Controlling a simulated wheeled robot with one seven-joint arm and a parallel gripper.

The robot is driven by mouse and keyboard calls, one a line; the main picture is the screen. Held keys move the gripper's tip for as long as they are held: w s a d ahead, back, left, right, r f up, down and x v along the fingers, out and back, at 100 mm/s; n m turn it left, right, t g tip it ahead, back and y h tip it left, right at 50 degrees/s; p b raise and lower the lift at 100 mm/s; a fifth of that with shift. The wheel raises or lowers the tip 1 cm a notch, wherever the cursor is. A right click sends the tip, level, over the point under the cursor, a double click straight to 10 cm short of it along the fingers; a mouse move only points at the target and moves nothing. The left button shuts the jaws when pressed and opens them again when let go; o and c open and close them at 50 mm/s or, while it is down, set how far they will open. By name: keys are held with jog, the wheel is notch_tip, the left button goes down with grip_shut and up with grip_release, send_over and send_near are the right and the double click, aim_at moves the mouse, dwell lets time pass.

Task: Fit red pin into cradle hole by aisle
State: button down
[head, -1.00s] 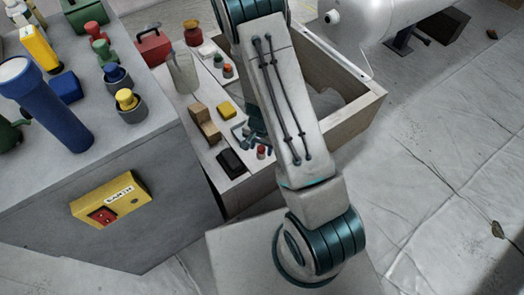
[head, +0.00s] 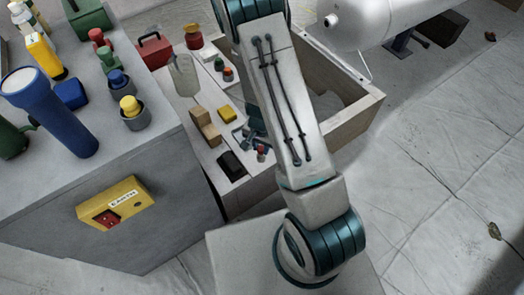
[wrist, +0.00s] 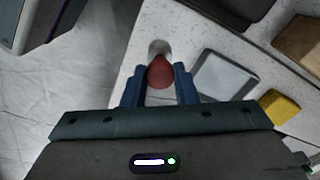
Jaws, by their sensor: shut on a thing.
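The red pin (wrist: 159,72) is between the two blue fingers of my gripper (wrist: 159,88) in the wrist view, and the gripper is shut on it. We see its rounded red top; its lower end is hidden. Just beyond the pin, a round grey hollow (wrist: 158,46) shows in the pale speckled surface (wrist: 128,72), partly covered by the pin. I cannot tell whether the pin's tip is in it. In the head view, my arm hides much of my gripper (head: 250,138); a small red top (head: 261,150) shows beside it.
A grey square plate (wrist: 225,76) and a yellow block (wrist: 280,105) lie right of the fingers. Wooden blocks (head: 206,127), a black piece (head: 231,165) and a clear cup (head: 184,76) stand on the narrow bench. A wooden-walled box (head: 345,125) lies right; open floor beyond.

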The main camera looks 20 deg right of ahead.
aim_at(261, 148)
jog(key=shift+r+p, duration=2.75)
jog(key=shift+r, duration=0.55)
